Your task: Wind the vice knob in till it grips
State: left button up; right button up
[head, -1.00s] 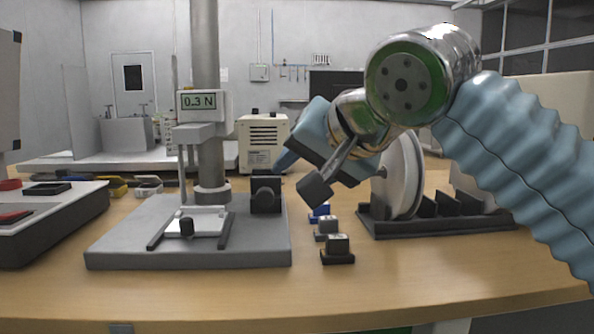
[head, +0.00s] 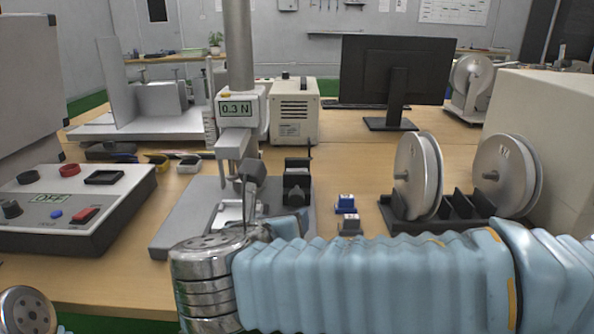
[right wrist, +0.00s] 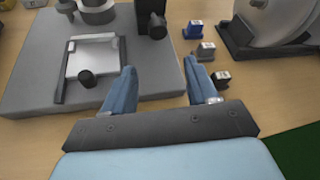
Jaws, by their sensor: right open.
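The vice (right wrist: 93,56) is a pale plate between two dark side rails on the grey base; it also shows partly in the head view (head: 229,213). Its black knob (right wrist: 87,79) stands at the near edge in the right wrist view; my arm hides it in the head view. My right gripper (right wrist: 160,66) is open and empty. Its left finger is over the base, right of the knob and apart from it; its right finger is beyond the base's right edge. My left gripper is not in view.
A column carries a gauge reading 0.3 N (head: 236,108) above the vice. A black block with a round knob (head: 297,181) stands on the base's right side. Small blocks (head: 346,204) and a reel rack (head: 466,212) are to the right. A control box (head: 70,205) is left.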

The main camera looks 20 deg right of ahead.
aim_at(296, 201)
jog(key=w+d+f+n, duration=0.1)
jog(key=w+d, duration=0.1)
jog(key=w, duration=0.1)
jog(key=w+d+f+n, duration=0.1)
jog(key=w+n, duration=0.1)
jog(key=w, duration=0.2)
jog(key=w+d+f+n+t, duration=0.1)
jog(key=w+d+n, duration=0.1)
jog(key=w, duration=0.2)
jog(key=shift+d+f+h, duration=0.25)
jog(key=shift+d+h, duration=0.05)
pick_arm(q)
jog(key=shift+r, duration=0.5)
pick_arm(e)
jog(key=c, duration=1)
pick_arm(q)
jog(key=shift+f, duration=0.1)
